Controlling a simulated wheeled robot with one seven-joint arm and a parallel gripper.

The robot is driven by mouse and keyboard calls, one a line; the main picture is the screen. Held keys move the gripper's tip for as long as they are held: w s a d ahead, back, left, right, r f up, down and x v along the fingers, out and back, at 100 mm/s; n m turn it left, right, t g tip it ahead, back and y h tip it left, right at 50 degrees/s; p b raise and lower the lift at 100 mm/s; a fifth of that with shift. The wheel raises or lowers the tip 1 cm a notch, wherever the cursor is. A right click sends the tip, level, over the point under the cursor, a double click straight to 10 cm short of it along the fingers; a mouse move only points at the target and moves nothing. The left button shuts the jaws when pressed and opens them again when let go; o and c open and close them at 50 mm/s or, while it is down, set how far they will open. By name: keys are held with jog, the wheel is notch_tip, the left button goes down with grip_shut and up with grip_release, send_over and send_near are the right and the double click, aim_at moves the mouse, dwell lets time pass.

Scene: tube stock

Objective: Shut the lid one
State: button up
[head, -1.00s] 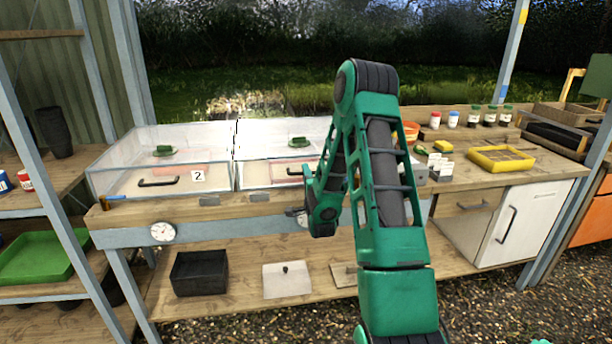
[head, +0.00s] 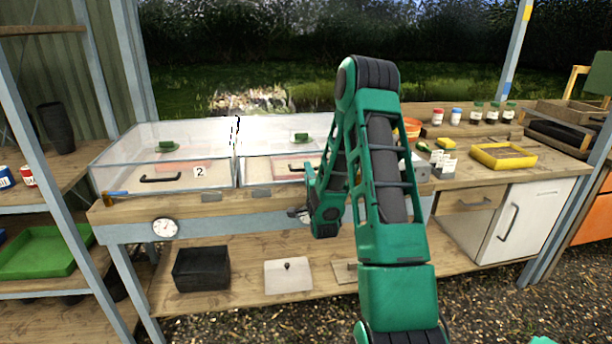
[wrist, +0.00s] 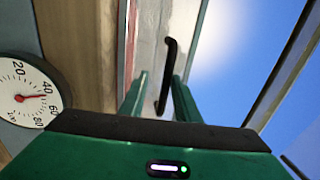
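Two clear covers stand side by side on the bench. The left clear cover (head: 118,172) carries a label "2" and a black handle. The right clear cover (head: 262,150) is partly hidden behind my arm, and I see no number on it. Its black handle (head: 297,168) shows beside my arm. In the head view my gripper (head: 298,213) is small and low in front of the bench edge. In the wrist view my gripper (wrist: 160,76) has its two green fingers apart, with a black handle (wrist: 169,70) seen between and beyond them. Contact is not visible. I cannot tell how far the right cover is open.
A round dial (wrist: 26,97) is close to my gripper in the wrist view. A grey card box (head: 441,166) and a yellow tray (head: 503,156) stand on the right of the bench. A black bin (head: 202,269) and a white plate (head: 288,277) lie on the lower shelf.

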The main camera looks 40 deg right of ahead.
jog(key=v, duration=0.9)
jog(key=shift+s, duration=0.3)
jog(key=shift+w+a+f, duration=0.1)
jog(key=shift+a, duration=0.05)
jog(key=s+a+r+n+g+y, duration=0.2)
jog(key=s+a+n+g, duration=0.3)
jog(key=s, duration=0.6)
jog(key=s+a+r+n+g+y, duration=0.2)
jog(key=s+a+n+g+y, duration=0.2)
jog(key=s, duration=0.8)
jog(key=s+a+r+n+g+y, duration=0.3)
jog(key=s+a+n+g, duration=0.3)
jog(key=s, duration=0.5)
jog(key=shift+s+a+n+g+y, duration=0.2)
jog(key=shift+s+n+g+y, duration=0.1)
jog(key=shift+n+g, duration=0.8)
